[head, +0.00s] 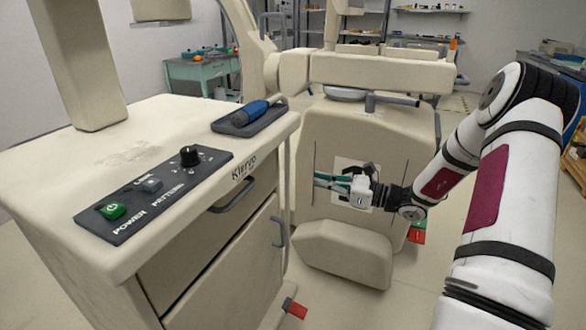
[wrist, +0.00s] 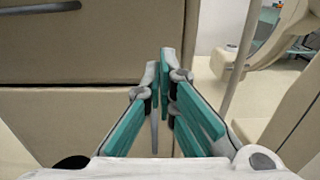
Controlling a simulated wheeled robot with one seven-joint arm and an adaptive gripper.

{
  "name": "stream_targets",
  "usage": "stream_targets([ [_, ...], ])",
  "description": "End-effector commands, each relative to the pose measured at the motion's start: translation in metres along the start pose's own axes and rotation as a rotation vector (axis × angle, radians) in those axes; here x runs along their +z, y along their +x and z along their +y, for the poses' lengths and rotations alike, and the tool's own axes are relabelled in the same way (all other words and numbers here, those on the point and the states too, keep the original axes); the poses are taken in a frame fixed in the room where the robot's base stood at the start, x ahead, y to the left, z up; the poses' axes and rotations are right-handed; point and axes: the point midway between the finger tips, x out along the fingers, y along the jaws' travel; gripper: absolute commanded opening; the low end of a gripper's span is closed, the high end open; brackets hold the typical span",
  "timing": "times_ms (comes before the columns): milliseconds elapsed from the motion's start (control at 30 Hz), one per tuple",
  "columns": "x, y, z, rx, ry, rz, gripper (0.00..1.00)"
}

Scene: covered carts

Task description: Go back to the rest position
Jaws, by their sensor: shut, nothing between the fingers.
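My gripper (head: 322,180) is at the end of my arm, which reaches in from the right in the head view. It is in front of the beige machine cart (head: 350,130) and points left, toward the side of the beige cabinet cart (head: 255,230). In the wrist view, the teal-padded fingers of my gripper (wrist: 165,65) come together at the tips with nothing between them. The cabinet front (wrist: 80,100) fills the left of that view, with a seam between its panels. I cannot tell how far the fingertips are from it.
On the cabinet top are a dark control panel (head: 150,195) with a green power button and a knob, and a dark tray (head: 249,118) holding a blue-handled tool (head: 256,111). A teal table (head: 200,72) stands farther back.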

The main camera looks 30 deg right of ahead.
Motion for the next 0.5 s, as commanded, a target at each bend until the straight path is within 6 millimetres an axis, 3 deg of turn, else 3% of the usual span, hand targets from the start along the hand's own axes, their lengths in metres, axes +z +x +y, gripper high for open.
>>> stream_targets([
  [267,0.006,0.004,0.009,0.032,-0.024,0.013,0.00],
  [367,0.021,0.016,0.034,0.120,-0.088,0.051,0.00],
  [500,0.049,0.036,0.093,0.322,-0.244,0.136,0.00],
])
